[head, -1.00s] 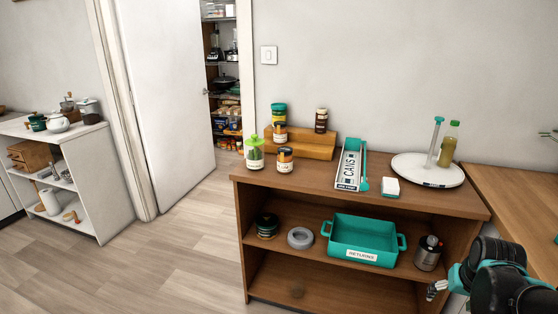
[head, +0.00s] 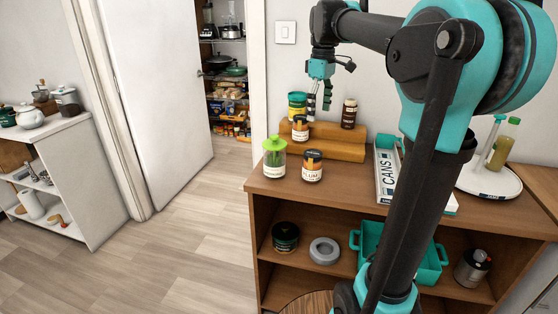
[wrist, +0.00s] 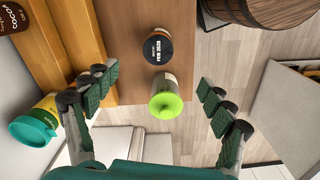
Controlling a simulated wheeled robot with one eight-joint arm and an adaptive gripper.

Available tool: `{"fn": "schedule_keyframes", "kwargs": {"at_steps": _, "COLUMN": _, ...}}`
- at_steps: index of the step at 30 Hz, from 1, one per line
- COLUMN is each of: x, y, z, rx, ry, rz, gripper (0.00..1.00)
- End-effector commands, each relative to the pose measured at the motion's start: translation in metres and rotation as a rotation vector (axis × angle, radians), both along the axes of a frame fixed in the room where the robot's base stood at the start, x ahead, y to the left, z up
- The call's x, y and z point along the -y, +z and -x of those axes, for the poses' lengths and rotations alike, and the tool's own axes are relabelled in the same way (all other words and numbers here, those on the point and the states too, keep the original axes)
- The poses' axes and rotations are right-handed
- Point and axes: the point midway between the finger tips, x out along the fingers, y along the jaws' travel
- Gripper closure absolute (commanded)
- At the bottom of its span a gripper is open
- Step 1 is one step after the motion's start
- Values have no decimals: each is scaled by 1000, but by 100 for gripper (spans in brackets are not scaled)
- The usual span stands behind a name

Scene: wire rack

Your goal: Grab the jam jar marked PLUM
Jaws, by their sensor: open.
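The jar marked PLUM (head: 312,168) stands upright near the front edge of the shelf unit's top, with a dark lid and white label. In the wrist view its dark lid (wrist: 157,47) reads FEB 2028, beyond the fingertips. My gripper (head: 319,102) is open and empty, pointing down above the back of the top, higher than the jars. In the wrist view its spread fingers (wrist: 158,82) frame the green-lidded jar and touch nothing visible. A similar dark-lidded jar (head: 300,129) stands on the wooden step; its label is too small to read.
A green-lidded jar (head: 274,158) stands close left of the PLUM jar. A teal-lidded jar (head: 297,104) and a brown jar (head: 348,114) are by the wooden step (head: 335,149). A CANS tray (head: 386,172) lies right, partly behind my arm. A round stool (head: 308,303) stands in front.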

Motion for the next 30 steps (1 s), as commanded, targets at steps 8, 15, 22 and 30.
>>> {"fn": "schedule_keyframes", "kwargs": {"at_steps": 8, "x": 0, "y": -30, "z": -1, "rx": -6, "ry": 14, "rz": 1, "gripper": 18}}
{"fn": "schedule_keyframes", "kwargs": {"at_steps": 15, "x": 0, "y": -78, "z": -1, "rx": -5, "ry": 12, "rz": 0, "gripper": 18}}
{"fn": "schedule_keyframes", "kwargs": {"at_steps": 22, "x": 0, "y": -111, "z": -1, "rx": -5, "ry": 12, "rz": 0, "gripper": 18}}
{"fn": "schedule_keyframes", "kwargs": {"at_steps": 30, "x": 0, "y": -131, "z": -2, "rx": -5, "ry": 12, "rz": 0, "gripper": 18}}
